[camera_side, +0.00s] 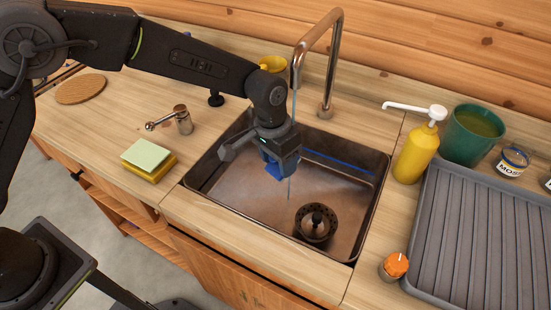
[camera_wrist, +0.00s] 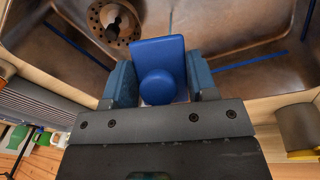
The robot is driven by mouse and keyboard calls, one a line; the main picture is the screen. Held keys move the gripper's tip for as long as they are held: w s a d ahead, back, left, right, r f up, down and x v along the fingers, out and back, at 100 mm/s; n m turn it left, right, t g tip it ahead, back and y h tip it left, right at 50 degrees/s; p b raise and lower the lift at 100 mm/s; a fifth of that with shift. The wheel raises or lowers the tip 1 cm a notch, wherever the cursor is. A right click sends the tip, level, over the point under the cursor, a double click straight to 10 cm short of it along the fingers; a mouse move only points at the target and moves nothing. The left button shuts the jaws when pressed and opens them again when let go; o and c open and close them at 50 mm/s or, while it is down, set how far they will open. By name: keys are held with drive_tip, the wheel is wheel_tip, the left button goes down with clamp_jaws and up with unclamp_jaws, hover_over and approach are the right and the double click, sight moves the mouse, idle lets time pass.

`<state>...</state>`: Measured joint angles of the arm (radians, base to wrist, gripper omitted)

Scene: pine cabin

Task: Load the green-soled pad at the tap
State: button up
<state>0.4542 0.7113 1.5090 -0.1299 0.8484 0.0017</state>
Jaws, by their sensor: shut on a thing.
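My gripper (camera_side: 276,158) is inside the sink basin, shut on a blue pad with a round knob (camera_wrist: 160,60). The pad shows as a small blue corner under the jaws in the side view (camera_side: 273,172). Its underside is hidden, so I cannot tell the sole's colour. The curved metal tap (camera_side: 338,45) stands behind the sink. A thin water stream (camera_side: 290,185) falls from it, close to the right of my gripper; in the wrist view it shows just beyond the pad (camera_wrist: 170,22).
A dark strainer (camera_side: 316,222) sits in the sink (camera_side: 240,200). A yellow sponge with a pale green top (camera_side: 147,155) lies on the left counter near a small metal dispenser (camera_side: 183,120). At right are a yellow pump bottle (camera_side: 415,153), a green pot (camera_side: 463,143) and a ribbed grey drainer (camera_side: 480,240).

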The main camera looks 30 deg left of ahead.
drive_tip(key=shift+s, duration=0.1)
idle(0.3)
drive_tip(key=s+a, duration=0.4)
drive_tip(key=s, duration=0.2)
drive_tip(key=shift+s+a, duration=0.15)
drive_tip(key=shift+s, duration=0.15)
idle(0.4)
idle(1.1)
drive_tip(key=s+a+r, duration=0.2)
drive_tip(key=s+r, duration=0.2)
drive_tip(key=shift+a, duration=0.35)
idle(0.9)
